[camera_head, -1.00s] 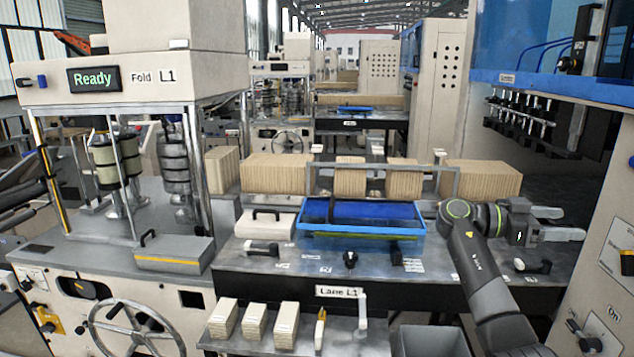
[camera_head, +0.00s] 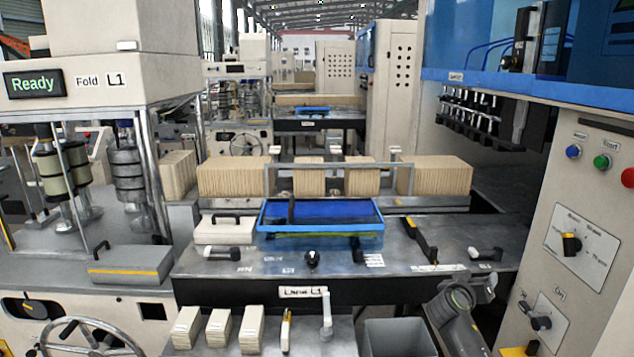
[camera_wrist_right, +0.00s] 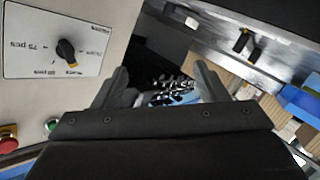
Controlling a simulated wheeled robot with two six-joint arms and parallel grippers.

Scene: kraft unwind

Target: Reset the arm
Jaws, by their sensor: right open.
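My right arm (camera_head: 458,312) shows at the bottom right of the head view, folded low in front of the lane table's right end. Its gripper cannot be made out clearly there. In the right wrist view my right gripper (camera_wrist_right: 162,84) has its two grey fingers spread apart, with nothing held between them. My left arm and gripper are not in view.
The lane table (camera_head: 235,290) carries a blue tray (camera_head: 320,235), small handles and a yellow-black tool (camera_head: 420,240). Kraft stacks (camera_head: 235,178) stand behind. A control panel (camera_head: 585,245) with knobs is at right; a grey bin (camera_head: 398,338) is below.

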